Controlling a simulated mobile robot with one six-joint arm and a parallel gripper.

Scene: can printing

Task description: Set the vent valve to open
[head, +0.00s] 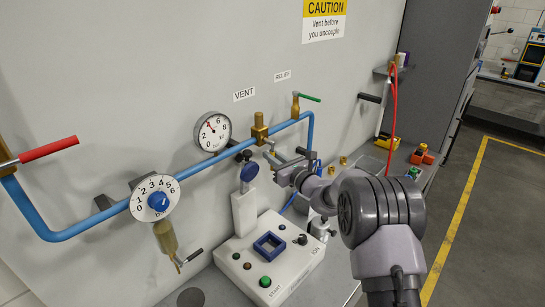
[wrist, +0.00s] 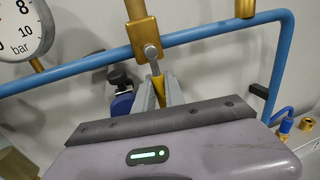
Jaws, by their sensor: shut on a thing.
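The vent valve is a brass body (head: 260,132) on the blue pipe, below the VENT label (head: 243,94). In the wrist view its brass body (wrist: 148,32) has a round silver bolt on its front. Its yellow lever (wrist: 158,83) points down from the bolt, across the pipe's run. My gripper (head: 272,158) is at the valve, just below the pipe. In the wrist view my gripper (wrist: 159,92) is shut on this lever, with one grey finger on each side.
A green-handled relief valve (head: 297,105) stands to the right on the blue pipe (head: 205,165). A pressure gauge (head: 212,131) is to the left.

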